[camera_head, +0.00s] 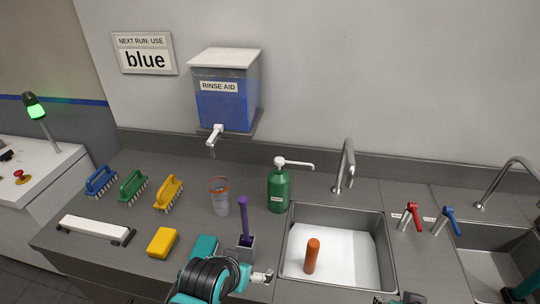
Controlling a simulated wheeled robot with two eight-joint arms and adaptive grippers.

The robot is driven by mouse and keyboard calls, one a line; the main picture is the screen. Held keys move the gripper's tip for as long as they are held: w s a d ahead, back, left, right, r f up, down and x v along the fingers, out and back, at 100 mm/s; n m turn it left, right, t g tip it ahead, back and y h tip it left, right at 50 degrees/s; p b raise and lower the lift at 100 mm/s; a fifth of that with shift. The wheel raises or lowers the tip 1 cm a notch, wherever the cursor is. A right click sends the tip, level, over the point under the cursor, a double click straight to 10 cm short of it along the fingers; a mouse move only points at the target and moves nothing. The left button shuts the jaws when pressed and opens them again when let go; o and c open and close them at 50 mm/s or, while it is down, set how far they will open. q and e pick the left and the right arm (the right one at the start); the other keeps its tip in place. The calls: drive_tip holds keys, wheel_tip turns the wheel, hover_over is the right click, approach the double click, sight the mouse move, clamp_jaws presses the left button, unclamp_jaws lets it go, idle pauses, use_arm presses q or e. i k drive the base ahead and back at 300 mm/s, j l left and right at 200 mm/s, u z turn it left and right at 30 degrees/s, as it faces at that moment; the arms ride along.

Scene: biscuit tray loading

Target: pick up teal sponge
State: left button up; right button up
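The teal sponge (205,243) lies on the grey counter, right of the yellow sponge (162,242). Its near part is hidden behind my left arm. My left gripper (266,277) is at the counter's front, right of and nearer than the teal sponge, pointing right. It is apart from the sponge, and its finger opening is too small to tell. Only a small part of my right gripper (402,298) shows at the bottom edge, below the sink.
A clear cup (219,196) and green pump bottle (279,190) stand behind. The sink (385,262) holds an orange cylinder (312,255). Several brushes (133,186) and a white-topped bar (95,229) lie left.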

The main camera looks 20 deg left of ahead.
sight(205, 245)
drive_tip(key=u, duration=1.3)
drive_tip(key=i+j+z, duration=0.15)
drive_tip(key=j+z, duration=0.15)
drive_tip(key=i+j+z, duration=0.25)
drive_tip(key=j+z, duration=0.55)
drive_tip(key=j, duration=0.25)
